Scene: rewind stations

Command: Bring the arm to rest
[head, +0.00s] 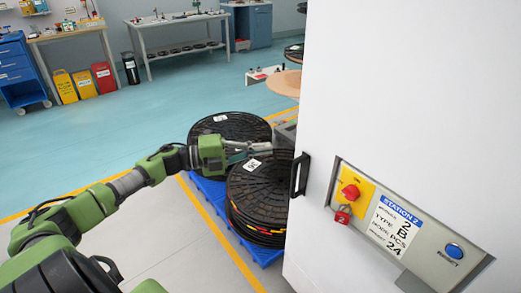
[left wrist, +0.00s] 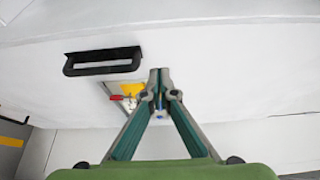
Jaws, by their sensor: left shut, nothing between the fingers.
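My left arm reaches in from the left of the head view. Its green gripper (head: 262,147) is shut and empty, just left of the white cabinet's edge and above the black reels. In the left wrist view the gripper's fingertips (left wrist: 159,82) meet, with a white surface beyond them. The black door handle (head: 300,175) is right of the gripper in the head view. The handle also shows in the left wrist view (left wrist: 102,60), left of the fingertips and apart from them. My right gripper is in neither view.
The white cabinet (head: 400,80) fills the right side. Its Station 2 panel carries a red knob (head: 350,191), a red padlock (head: 343,214) and a blue button (head: 454,251). Black reels (head: 262,185) stand on a blue pallet (head: 215,192). Open floor (head: 130,130) lies to the left.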

